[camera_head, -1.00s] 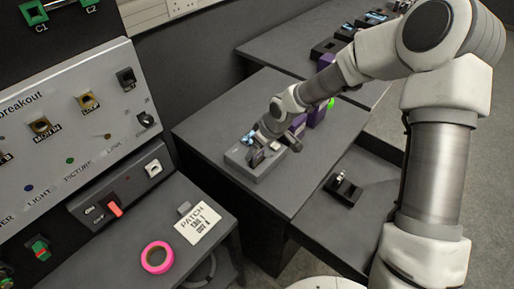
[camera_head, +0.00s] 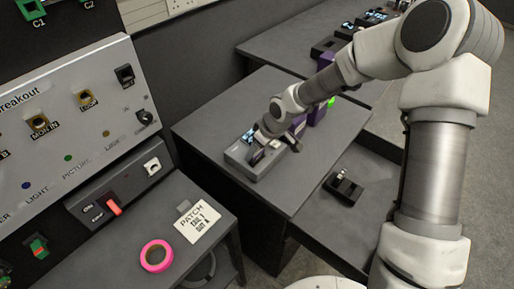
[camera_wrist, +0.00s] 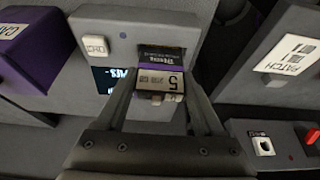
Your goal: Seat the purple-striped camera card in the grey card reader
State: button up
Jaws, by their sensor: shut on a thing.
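The grey card reader (camera_head: 244,166) sits on the dark table in the head view. In the wrist view the reader (camera_wrist: 140,26) shows its top face, a white button and a small lit screen. The camera card (camera_wrist: 162,56), black and white with a purple stripe and the number 5, lies between the fingers of my gripper (camera_wrist: 158,88). The gripper is shut on it and holds it over the reader. I cannot tell how far the card is in the slot. In the head view my gripper (camera_head: 272,142) hides the card.
A purple box (camera_wrist: 38,45) stands left of the reader in the wrist view. A breakout panel (camera_head: 70,125), a pink tape roll (camera_head: 156,256) and a patch note (camera_head: 198,222) are at the left. A small black holder (camera_head: 343,188) is on the lower shelf.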

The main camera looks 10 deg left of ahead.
jog(key=shift+f+b, duration=0.55)
jog(key=shift+f, duration=0.2)
dwell(0.4)
dwell(0.4)
jog(key=o, duration=1.4)
jog(key=shift+r+p, duration=3.05)
jog(key=shift+r, duration=0.8)
